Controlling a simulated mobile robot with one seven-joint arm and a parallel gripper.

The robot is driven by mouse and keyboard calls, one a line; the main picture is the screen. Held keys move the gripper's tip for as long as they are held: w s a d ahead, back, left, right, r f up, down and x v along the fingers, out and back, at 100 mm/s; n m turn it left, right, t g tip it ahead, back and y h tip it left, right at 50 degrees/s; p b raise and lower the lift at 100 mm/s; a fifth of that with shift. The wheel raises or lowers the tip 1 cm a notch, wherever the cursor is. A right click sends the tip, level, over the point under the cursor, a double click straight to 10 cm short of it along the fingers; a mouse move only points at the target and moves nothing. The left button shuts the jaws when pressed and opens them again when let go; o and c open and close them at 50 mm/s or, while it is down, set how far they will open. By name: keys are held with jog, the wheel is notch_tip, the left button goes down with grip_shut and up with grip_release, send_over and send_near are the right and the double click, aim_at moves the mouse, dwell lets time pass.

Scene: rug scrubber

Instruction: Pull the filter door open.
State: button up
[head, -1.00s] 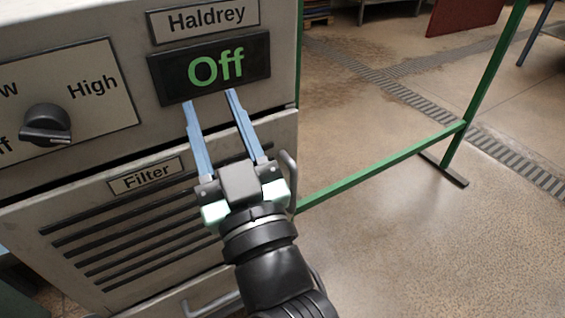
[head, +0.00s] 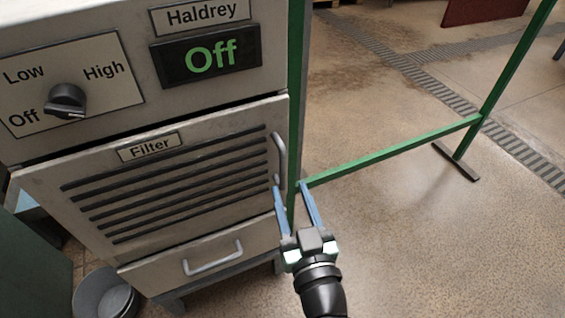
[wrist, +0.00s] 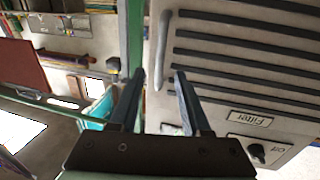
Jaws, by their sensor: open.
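The filter door (head: 225,126) is a slotted grey-beige panel labelled "Filter" and looks closed. Its handle (head: 281,158) is a curved grey bar near the door's right edge. My gripper (head: 290,186) is open and empty at the handle's lower end, with its left fingertip overlapping that end in the head view. In the wrist view the handle (wrist: 164,45) runs lengthwise ahead of my gripper (wrist: 160,72), its near end between the two fingers in the picture. I cannot tell whether a finger touches it. The door (wrist: 215,70) fills the right side there.
The "Off" display (head: 212,58) and a knob (head: 66,98) are above the door. A drawer with a handle (head: 213,258) is below it. A green rail frame (head: 390,150) stands right of the machine. A metal bucket (head: 103,292) is at lower left. Open floor lies right.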

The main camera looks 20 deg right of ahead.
aim_at(283, 170)
jog(key=w, duration=0.4)
jog(key=w+d, duration=0.1)
jog(key=w, duration=0.2)
jog(key=shift+p, duration=0.3)
grip_shut()
dwell(1.1)
